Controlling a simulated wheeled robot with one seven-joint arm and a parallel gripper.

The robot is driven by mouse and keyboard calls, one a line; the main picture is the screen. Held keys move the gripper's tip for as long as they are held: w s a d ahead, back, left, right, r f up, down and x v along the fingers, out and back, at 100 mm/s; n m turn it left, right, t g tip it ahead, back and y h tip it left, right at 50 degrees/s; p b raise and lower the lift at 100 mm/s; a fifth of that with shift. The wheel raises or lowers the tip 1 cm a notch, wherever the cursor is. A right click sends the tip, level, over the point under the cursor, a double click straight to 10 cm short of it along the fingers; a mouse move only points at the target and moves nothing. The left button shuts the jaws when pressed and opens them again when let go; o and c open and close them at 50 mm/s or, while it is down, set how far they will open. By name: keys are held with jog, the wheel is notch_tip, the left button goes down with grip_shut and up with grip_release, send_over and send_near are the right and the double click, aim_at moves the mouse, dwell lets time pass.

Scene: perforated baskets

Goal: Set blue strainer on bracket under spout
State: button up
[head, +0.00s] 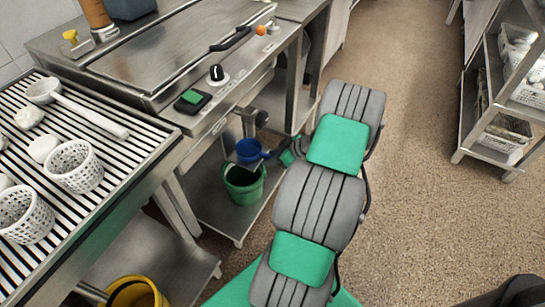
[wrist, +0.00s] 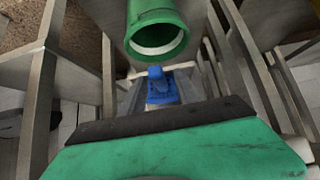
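The blue strainer (head: 248,150) is above the green bucket (head: 244,184), below the counter front in the head view. Its handle points right, toward my gripper (head: 286,154), which is at or close to the handle's end. In the wrist view, part of the blue strainer (wrist: 160,84) shows just beyond my gripper's dark front edge, near the open mouth of the green bucket (wrist: 157,35). A metal spout (head: 258,117) sticks out above the strainer. The bracket is not clear, so I cannot tell whether the strainer rests on it.
The griddle counter (head: 165,50) stands above the lower shelf (head: 222,218) that bears the bucket. A slatted table (head: 110,165) with white perforated baskets (head: 75,166) is at left, a yellow bucket (head: 137,292) below it.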

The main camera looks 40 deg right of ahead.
jog(key=shift+r, duration=0.1)
jog(key=shift+s+r+p, duration=0.1)
jog(key=shift+r+p, duration=0.2)
jog(key=p+v, duration=0.2)
jog(key=v, duration=0.9)
jog(key=shift+s+d, duration=0.15)
jog(key=shift+s, duration=0.15)
jog(key=shift+r, duration=0.1)
dwell(1.5)
